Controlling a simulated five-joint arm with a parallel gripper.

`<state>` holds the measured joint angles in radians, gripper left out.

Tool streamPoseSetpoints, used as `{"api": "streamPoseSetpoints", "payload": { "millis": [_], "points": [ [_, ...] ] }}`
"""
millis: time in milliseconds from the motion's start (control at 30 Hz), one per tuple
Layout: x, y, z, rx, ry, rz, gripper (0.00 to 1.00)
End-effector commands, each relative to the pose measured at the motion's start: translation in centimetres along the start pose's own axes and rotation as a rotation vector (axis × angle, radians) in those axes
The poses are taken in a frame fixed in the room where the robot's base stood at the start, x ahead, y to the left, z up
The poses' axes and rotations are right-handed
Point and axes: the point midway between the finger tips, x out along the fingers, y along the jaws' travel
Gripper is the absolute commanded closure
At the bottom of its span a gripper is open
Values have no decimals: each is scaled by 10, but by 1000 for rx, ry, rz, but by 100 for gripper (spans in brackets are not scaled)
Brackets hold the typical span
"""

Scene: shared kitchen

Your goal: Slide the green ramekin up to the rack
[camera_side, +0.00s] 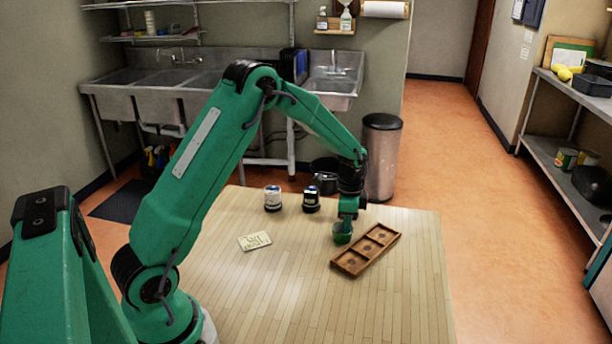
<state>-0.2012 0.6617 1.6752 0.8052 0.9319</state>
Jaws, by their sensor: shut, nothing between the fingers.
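The small green ramekin (342,237) stands on the wooden table, just left of the rack. The rack (344,268) is a brown wooden tray with three square compartments, lying at a slant near the table's right side. My gripper (346,221) points down at the ramekin, and its fingers are shut with nothing between them. The fingertips overlap the ramekin's upper part in this view, and I cannot tell whether they touch it. Ramekin and rack look very close, and I cannot tell whether they touch. Part of the ramekin's rim is hidden by the gripper.
A cream card with writing (254,241) lies left of the ramekin. The table (310,300) is clear in front.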

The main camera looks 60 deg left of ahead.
Motion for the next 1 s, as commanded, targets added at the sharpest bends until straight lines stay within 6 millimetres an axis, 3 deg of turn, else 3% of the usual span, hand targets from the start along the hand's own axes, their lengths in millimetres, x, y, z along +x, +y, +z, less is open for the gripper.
{"api": "streamPoseSetpoints", "payload": {
  "millis": [500,700,1000],
  "points": [
    [-71,0,-1,0,2,-3,100],
    [-85,0,0,0,1,-1,100],
    [-90,2,0,-4,3,-3,100]
  ]
}}
